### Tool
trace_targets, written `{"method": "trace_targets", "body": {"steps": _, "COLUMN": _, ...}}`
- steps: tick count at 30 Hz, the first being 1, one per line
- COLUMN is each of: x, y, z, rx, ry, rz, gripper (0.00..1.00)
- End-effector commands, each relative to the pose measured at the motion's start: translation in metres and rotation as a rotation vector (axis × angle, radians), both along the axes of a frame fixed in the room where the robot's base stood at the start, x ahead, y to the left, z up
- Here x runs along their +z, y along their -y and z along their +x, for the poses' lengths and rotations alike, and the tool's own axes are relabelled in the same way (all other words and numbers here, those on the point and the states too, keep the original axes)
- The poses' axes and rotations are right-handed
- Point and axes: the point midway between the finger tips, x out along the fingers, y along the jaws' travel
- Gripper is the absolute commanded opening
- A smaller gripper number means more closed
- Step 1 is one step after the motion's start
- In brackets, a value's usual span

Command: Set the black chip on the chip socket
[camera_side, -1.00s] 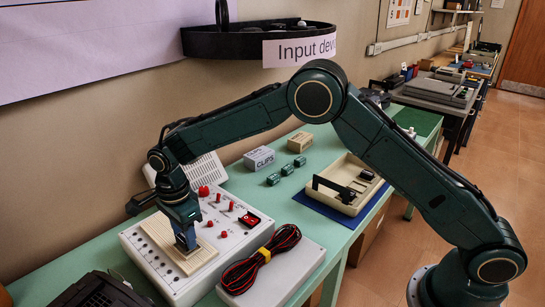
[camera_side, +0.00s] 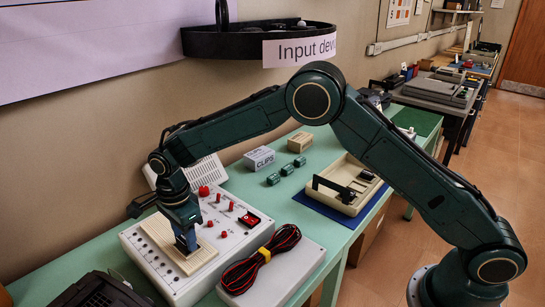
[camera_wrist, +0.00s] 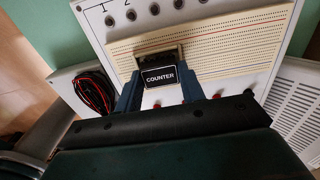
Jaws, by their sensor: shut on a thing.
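The black chip (camera_wrist: 158,77), with a white-edged COUNTER label, sits between the two blue fingers of my gripper (camera_wrist: 159,86) in the wrist view. The gripper is shut on it. Just beyond the chip, a dark piece with a pale edge (camera_wrist: 160,52) shows on the cream breadboard; it looks like the chip socket, mostly hidden by the chip. In the side view my gripper (camera_side: 186,243) points down at the right part of the breadboard (camera_side: 160,231). The chip and socket are hard to make out there, and I cannot tell whether they touch.
The breadboard lies on a white panel (camera_side: 231,237) with red knobs and a red switch. A red-black cable bundle (camera_side: 262,260) lies on a pale box at its right. A beige tray (camera_side: 322,201) with small dark parts, green blocks (camera_side: 287,169) and small boxes stand farther back.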

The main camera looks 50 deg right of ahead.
Motion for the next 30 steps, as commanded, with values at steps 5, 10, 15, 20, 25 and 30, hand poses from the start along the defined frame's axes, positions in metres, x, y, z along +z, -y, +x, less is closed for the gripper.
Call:
{"method": "trace_targets", "body": {"steps": 5, "x": -0.0029, "y": 0.0001, "z": -0.0002, "rx": 0.000, "ry": -0.001, "rz": 0.000, "gripper": 0.17}}
{"method": "trace_targets", "body": {"steps": 10, "x": -0.0053, "y": 0.0001, "z": -0.0002, "rx": 0.000, "ry": -0.001, "rz": 0.000, "gripper": 0.17}}
{"method": "trace_targets", "body": {"steps": 15, "x": -0.0064, "y": 0.0000, "z": -0.0001, "rx": 0.000, "ry": -0.001, "rz": 0.000, "gripper": 0.48}}
{"method": "trace_targets", "body": {"steps": 20, "x": -0.0063, "y": 0.0001, "z": -0.0001, "rx": 0.000, "ry": -0.001, "rz": 0.000, "gripper": 0.48}}
{"method": "trace_targets", "body": {"steps": 25, "x": -0.0052, "y": 0.0000, "z": 0.0000, "rx": 0.000, "ry": 0.000, "rz": 0.000, "gripper": 0.48}}
{"method": "trace_targets", "body": {"steps": 30, "x": 0.0011, "y": -0.0002, "z": 0.0004, "rx": 0.000, "ry": 0.001, "rz": 0.001, "gripper": 0.48}}
